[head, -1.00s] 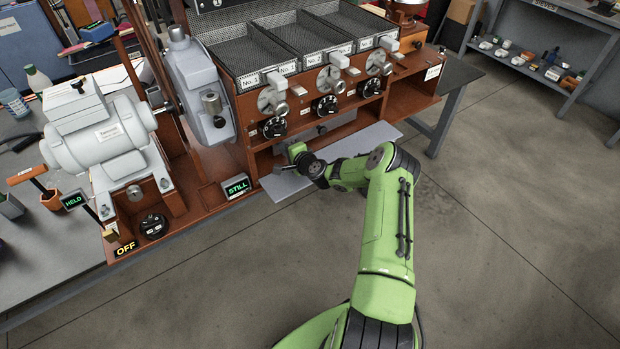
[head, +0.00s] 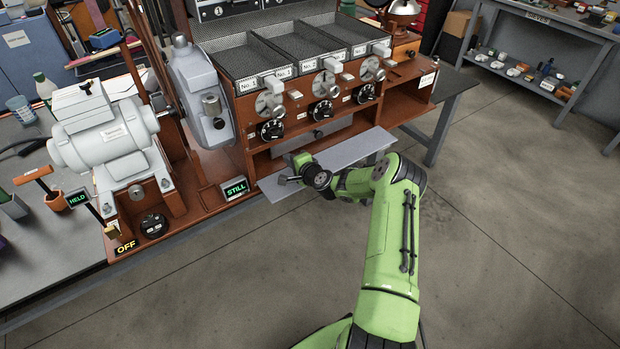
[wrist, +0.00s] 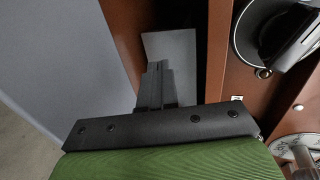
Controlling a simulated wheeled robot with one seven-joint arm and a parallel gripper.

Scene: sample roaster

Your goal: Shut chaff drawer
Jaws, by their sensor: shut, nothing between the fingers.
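A grey metal panel with a small dark knob (head: 318,134) sits in the low recess under the row of roaster dials; it looks like the chaff drawer's front. A grey panel (wrist: 172,50) also shows in the recess in the wrist view, beyond my fingers. I cannot tell how far the drawer stands out. My gripper (head: 297,160) is at the left part of this recess, above a flat grey ledge (head: 340,152). In the wrist view the dark fingers of my gripper (wrist: 156,72) are together and empty, pointing at the panel. Whether they touch it is unclear.
The wooden roaster bench (head: 262,160) frames the recess. A STILL sign (head: 235,188) stands to its left, near the grey motor (head: 105,130). Dials and levers (head: 321,112) jut out above. The floor (head: 500,200) at the right is clear.

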